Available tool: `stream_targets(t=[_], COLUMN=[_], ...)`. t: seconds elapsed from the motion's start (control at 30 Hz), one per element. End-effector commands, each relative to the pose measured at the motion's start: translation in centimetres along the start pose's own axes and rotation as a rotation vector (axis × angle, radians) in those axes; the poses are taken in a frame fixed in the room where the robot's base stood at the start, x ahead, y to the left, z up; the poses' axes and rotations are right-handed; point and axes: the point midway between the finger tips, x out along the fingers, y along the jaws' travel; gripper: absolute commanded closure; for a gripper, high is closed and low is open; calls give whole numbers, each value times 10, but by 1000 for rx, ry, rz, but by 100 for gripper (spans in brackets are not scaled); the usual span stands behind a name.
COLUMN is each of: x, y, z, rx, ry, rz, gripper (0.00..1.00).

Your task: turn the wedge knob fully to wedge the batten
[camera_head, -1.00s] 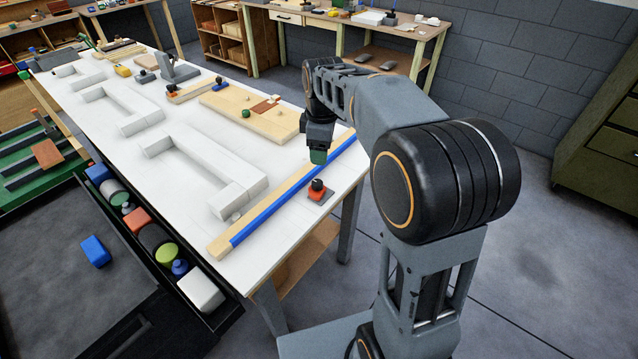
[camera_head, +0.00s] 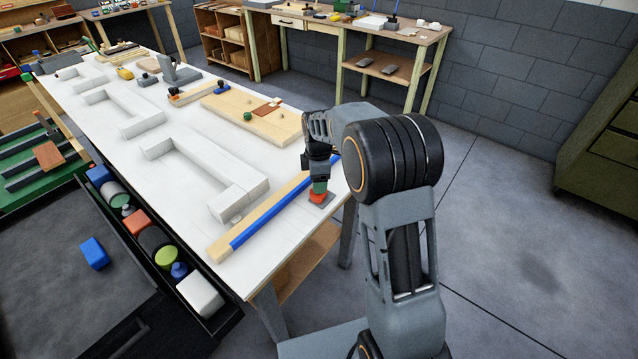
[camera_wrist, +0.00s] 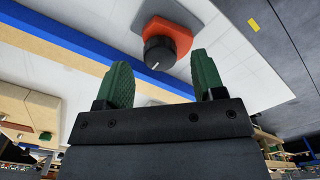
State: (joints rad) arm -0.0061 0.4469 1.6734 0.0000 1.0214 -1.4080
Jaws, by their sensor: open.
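The wedge knob (camera_wrist: 160,53) is black with a white mark on its edge. It stands on an orange block (camera_wrist: 172,18), which shows below my gripper in the head view (camera_head: 317,198). A wooden batten (camera_head: 222,247) lies along the table edge with a blue strip (camera_head: 268,217) against it, beside the knob. My gripper (camera_wrist: 161,66) is open with green fingers, and its tips sit on either side of the knob in the wrist view, with gaps. I cannot tell how deep the knob is between them. In the head view my gripper (camera_head: 320,184) hides the knob.
The white table (camera_head: 185,185) holds several white angled blocks (camera_head: 205,152) and a wooden board (camera_head: 262,125). An open drawer (camera_head: 222,322) with coloured items is at the near left. The floor (camera_head: 500,230) right of the table is clear.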

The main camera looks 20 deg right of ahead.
Motion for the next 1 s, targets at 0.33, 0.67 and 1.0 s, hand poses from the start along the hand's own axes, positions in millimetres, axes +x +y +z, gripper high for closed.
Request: stream_targets(t=[0.33,0.67,1.0], x=[20,20,20], y=[0,0,0], z=[0,0,0], rx=[0,0,0], ry=[0,0,0], rz=[0,0,1], gripper=[37,45,77])
